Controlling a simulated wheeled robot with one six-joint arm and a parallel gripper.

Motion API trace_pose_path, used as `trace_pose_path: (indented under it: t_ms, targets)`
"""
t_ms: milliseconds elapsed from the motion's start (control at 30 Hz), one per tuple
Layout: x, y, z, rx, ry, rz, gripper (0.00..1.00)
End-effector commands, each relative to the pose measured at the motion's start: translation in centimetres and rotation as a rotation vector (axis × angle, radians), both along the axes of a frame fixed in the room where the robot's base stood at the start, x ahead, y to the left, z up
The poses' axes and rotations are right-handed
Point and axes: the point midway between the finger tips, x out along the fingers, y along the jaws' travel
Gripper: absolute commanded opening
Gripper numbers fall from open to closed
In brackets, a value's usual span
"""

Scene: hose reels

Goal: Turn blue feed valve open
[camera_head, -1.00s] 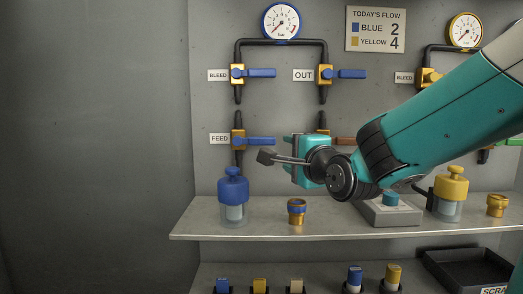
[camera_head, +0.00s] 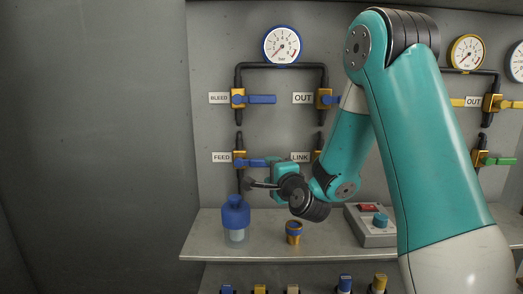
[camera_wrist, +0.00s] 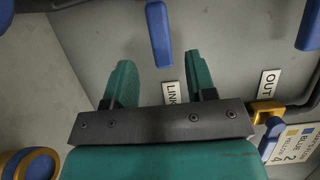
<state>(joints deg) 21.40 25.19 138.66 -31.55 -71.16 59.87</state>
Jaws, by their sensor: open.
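The blue feed valve (camera_head: 240,159) is on the wall beside its FEED label, with a gold body and a blue handle (camera_head: 257,162) pointing right, horizontal. My gripper (camera_head: 254,184) is just below this handle in the head view, above the shelf. In the wrist view its two green fingers (camera_wrist: 160,68) are open and apart, with nothing between them. A blue handle (camera_wrist: 159,35), which looks like the feed handle, lies beyond the fingertips, roughly in line with the gap. I cannot tell how far off it is.
A blue-capped bottle (camera_head: 236,218) and a gold-and-blue coupling (camera_head: 294,233) stand on the shelf (camera_head: 262,245) below. The blue bleed valve (camera_head: 238,99) is above the feed valve. A grey box (camera_head: 372,240) sits right. My arm hides part of the wall.

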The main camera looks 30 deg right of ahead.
Motion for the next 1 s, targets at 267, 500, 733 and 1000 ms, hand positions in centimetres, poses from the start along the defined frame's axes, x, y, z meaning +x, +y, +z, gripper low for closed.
trace_pose_path:
  t_ms: [267, 500, 733, 1000]
  targets:
    - [4.8, -0.8, 0.5, -0.002, -0.001, 0.005, 0.51]
    - [6.6, -1.2, 0.2, -0.001, -0.001, 0.003, 0.51]
    - [6.7, -1.3, 0.0, -0.001, -0.001, 0.002, 0.51]
    - [6.7, -1.2, 0.0, -0.001, -0.001, 0.003, 0.0]
